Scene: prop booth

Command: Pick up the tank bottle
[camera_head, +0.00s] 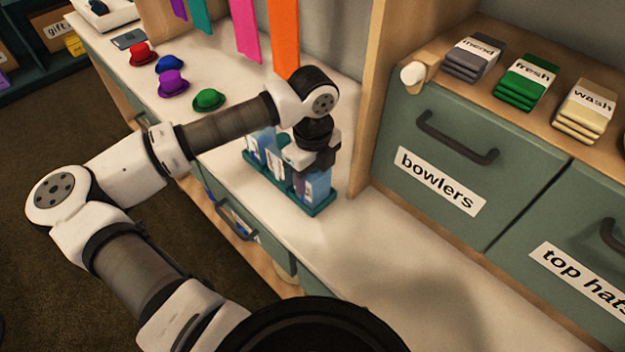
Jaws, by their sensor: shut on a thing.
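A teal tray (328,206) stands on the white counter and holds several pale blue bottles. One bottle (318,188) shows at the tray's right end, and others with white labels (262,145) show at its left; I cannot read the labels, so I cannot tell which is the tank bottle. My gripper (303,168) points down over the middle of the tray, among the bottles. It is shut on a bottle, which my gripper and wrist mostly hide. I cannot tell whether that bottle is lifted clear of the tray.
Small red, blue, purple and green hats (208,99) lie on the counter to the left. Colored strips (284,40) hang behind. A wooden post (376,90) and a drawer labeled "bowlers" (470,150) stand to the right. The counter in front of the drawers is clear.

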